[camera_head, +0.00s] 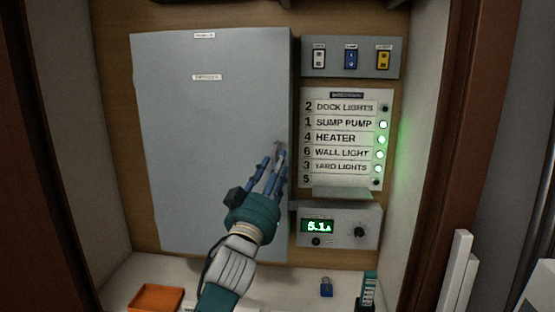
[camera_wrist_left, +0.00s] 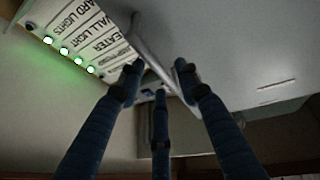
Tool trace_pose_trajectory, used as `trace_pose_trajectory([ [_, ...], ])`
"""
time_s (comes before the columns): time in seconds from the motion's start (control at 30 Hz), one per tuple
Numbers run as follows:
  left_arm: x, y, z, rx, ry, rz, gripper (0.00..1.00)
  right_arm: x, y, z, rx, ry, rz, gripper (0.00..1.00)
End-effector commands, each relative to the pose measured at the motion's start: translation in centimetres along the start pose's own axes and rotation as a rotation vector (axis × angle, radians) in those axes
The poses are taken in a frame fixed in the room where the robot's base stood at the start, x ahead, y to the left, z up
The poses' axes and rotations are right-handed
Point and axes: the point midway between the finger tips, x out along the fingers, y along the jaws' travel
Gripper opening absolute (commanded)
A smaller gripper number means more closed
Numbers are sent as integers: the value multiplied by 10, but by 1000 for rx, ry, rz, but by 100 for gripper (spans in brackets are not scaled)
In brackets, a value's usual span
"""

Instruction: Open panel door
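The grey panel door (camera_head: 210,130) is shut flat on the cabinet at the left of the head view. It also fills the upper right of the left wrist view (camera_wrist_left: 245,40). My left gripper (camera_head: 272,162) is at the door's right edge, about halfway up, and hides part of that edge. In the left wrist view its blue fingers (camera_wrist_left: 158,72) are spread apart. A pale bar (camera_wrist_left: 150,48), the door's edge or handle, runs between them; I cannot tell whether they touch it. My right gripper is not in view.
Right of the door are a switch box (camera_head: 350,58), a label panel (camera_head: 345,140) with lit green lamps, and a meter box (camera_head: 340,228) reading 5.1. An orange tray (camera_head: 156,298), a blue padlock (camera_head: 326,287) and a teal item (camera_head: 369,290) are on the shelf below. Cabinet walls stand on both sides.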

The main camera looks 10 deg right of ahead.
Motion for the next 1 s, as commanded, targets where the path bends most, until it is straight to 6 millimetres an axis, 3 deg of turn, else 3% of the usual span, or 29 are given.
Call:
trace_pose_trajectory([
  [0.2,18,-1,1,1,-2,-1,34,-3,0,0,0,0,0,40],
  [0.5,20,-1,1,0,-1,-1,34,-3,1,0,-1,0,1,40],
  [0.7,20,-1,1,0,-1,-1,0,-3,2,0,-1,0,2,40],
  [1.0,19,-1,0,-1,-2,3,0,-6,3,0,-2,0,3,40],
])
